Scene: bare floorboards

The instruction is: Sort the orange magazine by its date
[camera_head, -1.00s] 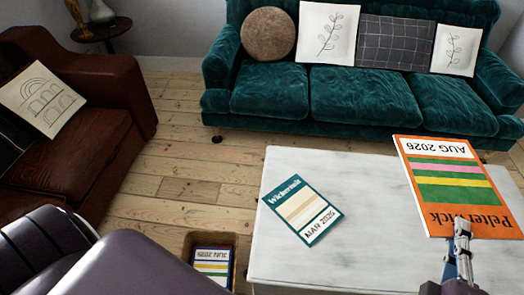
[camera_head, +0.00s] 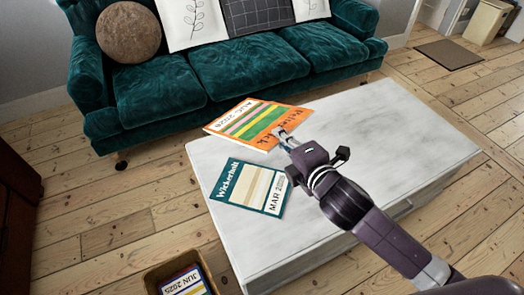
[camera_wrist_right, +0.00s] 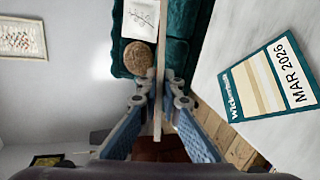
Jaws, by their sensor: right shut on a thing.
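The orange magazine (camera_head: 258,125), marked AUG 2026, is held by one edge in my right gripper (camera_head: 283,137), over the far left edge of the white table. In the right wrist view it shows edge-on as a thin upright strip (camera_wrist_right: 160,75) between the blue-padded fingers. A teal magazine (camera_head: 250,187), marked MAR 2026, lies on the table; it also shows in the right wrist view (camera_wrist_right: 268,82). A basket (camera_head: 152,283) on the floor at the bottom holds a magazine (camera_head: 187,284) reading JUN 2025. My left gripper is out of view.
The white table (camera_head: 365,130) has clear top to the right. A teal sofa (camera_head: 220,75) stands behind it. A brown seat (camera_head: 15,190) is at the left edge. A cream box (camera_head: 487,22) stands on the floor at the far right, beyond a dark mat (camera_head: 448,54).

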